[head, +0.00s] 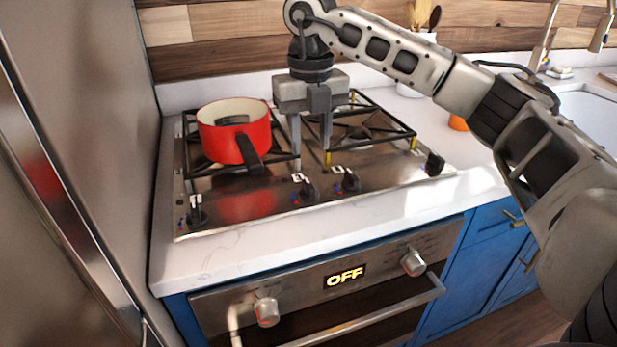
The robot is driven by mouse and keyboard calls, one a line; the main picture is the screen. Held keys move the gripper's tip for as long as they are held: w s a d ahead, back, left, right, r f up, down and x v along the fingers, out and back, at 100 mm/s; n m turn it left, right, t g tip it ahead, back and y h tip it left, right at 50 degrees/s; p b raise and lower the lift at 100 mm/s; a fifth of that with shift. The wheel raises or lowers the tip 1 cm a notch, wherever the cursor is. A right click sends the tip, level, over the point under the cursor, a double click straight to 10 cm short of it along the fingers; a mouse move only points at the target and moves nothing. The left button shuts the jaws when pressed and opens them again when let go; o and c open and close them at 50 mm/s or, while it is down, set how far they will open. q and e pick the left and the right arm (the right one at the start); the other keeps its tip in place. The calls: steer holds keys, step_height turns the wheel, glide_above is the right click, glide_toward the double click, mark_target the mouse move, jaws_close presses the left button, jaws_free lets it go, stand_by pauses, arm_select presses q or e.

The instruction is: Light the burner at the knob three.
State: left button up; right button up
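The steel cooktop (225,222) has a row of black knobs along its front. The third knob from the left (349,181) has a small white label beside it, too small to read surely. The second knob (306,189) is just left of it. My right gripper (311,150) points down over the middle of the cooktop, behind and above these two knobs. Its two fingers are apart with nothing visible between them, and it appears clear of the knobs. My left gripper is out of view.
A red pot (228,133) stands on the left grate, its black handle toward the front. The first knob (195,216) and the rightmost knob (434,164) are at the ends. The oven display (345,278) reads OFF. A tall steel front (75,150) bounds the left.

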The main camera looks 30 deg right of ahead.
mark_target(310, 185)
step_height(310, 185, down, 9)
steer(key=shift+r+p, duration=0.1)
steer(key=shift+p, duration=0.2)
jaws_close()
